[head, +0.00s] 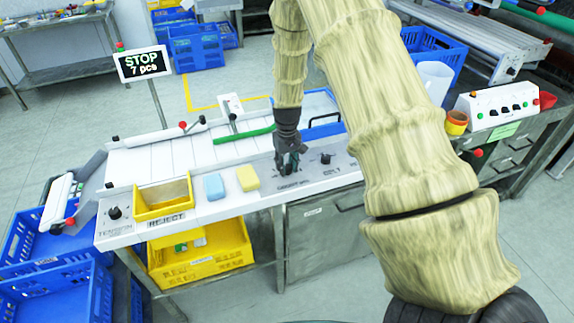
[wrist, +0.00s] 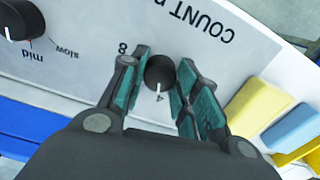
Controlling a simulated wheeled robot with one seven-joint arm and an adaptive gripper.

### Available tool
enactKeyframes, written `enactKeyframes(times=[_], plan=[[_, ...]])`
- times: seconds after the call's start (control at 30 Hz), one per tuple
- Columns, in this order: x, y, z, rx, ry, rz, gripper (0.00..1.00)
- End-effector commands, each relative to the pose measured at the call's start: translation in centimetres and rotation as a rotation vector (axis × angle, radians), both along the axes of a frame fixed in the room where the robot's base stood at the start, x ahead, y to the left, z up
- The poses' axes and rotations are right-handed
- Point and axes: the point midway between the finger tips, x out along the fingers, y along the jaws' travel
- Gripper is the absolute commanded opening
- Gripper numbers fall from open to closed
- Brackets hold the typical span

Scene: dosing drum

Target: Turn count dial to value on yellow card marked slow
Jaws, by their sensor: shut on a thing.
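The count dial (wrist: 160,72) is a round black knob with a white pointer line, on a pale panel lettered COUNT. Its pointer is toward the printed 4; an 8 shows on the other side. My gripper (wrist: 162,85) has its teal-padded fingers shut on the dial, one on each side. In the head view my gripper (head: 289,166) reaches down to the front panel and hides most of the dial. A yellow rectangular piece (head: 247,178) lies to the left beside a blue one (head: 214,187). No writing on the yellow piece is legible, and I cannot tell whether it is the card.
Another black dial (wrist: 18,18) is marked mid and slow; it also shows right of my gripper (head: 326,158). A sign (head: 143,64) reads STOP 7 pcs. A yellow reject bin (head: 163,210) and another dial (head: 115,213) are at the left.

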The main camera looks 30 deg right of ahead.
Motion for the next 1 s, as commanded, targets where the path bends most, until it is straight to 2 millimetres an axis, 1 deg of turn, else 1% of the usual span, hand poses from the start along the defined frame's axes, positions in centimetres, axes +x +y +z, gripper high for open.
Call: enactKeyframes(times=[0.2, 0.5, 0.7, 1.0], plan=[[0.19, -0.1, 0.17, -0.002, -0.005, -0.202, 0.07], [0.2, -0.11, 0.17, -0.002, -0.005, -0.445, 0.07], [0.18, -0.15, 0.15, -0.002, -0.005, -0.556, 0.07], [0.18, -0.14, 0.14, -0.001, -0.005, -0.632, 0.07]])
